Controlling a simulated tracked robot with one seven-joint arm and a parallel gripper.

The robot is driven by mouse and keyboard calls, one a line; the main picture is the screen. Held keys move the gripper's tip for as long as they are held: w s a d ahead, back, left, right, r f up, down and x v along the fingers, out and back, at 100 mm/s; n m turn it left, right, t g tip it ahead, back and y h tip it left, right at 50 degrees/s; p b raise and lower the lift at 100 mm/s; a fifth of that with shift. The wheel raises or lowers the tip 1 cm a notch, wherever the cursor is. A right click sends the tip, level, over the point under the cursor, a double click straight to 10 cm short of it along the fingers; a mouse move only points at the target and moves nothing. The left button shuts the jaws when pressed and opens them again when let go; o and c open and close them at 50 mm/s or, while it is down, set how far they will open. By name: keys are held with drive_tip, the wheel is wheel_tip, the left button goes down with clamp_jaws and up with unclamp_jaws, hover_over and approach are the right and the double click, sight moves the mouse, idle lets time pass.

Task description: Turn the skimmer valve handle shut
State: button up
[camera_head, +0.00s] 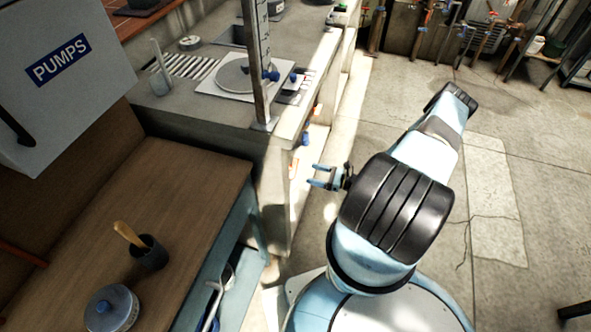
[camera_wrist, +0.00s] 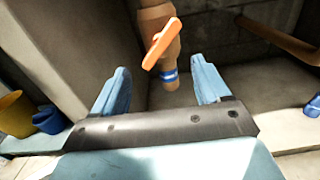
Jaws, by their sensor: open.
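An orange valve handle (camera_wrist: 161,44) shows at the top middle of the wrist view. It lies slantwise across a tan upright pipe (camera_wrist: 158,17) that carries a blue-and-white band (camera_wrist: 170,76). I read no label that names it as the skimmer valve. My gripper (camera_wrist: 158,82) is open and empty, its two blue fingers apart. The handle appears beyond the fingertips, between their lines, with no contact visible. In the head view my gripper (camera_head: 312,176) points left toward the low concrete wall, where small orange and blue parts (camera_head: 306,138) show; which one is this handle I cannot tell.
Concrete walls (camera_wrist: 108,45) flank the pipe. Another pipe (camera_wrist: 275,36) runs at the right; yellow (camera_wrist: 14,112) and blue (camera_wrist: 48,120) buckets stand at the left. A wooden bench (camera_head: 190,200) holds a mug and a round lidded pot. Floor (camera_head: 500,200) right of my arm is clear.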

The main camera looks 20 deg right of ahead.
sight(296, 169)
drive_tip(key=x, duration=0.8)
drive_tip(key=shift+w+a, duration=0.25)
drive_tip(key=shift+a, duration=0.05)
drive_tip(key=shift+c, duration=0.3)
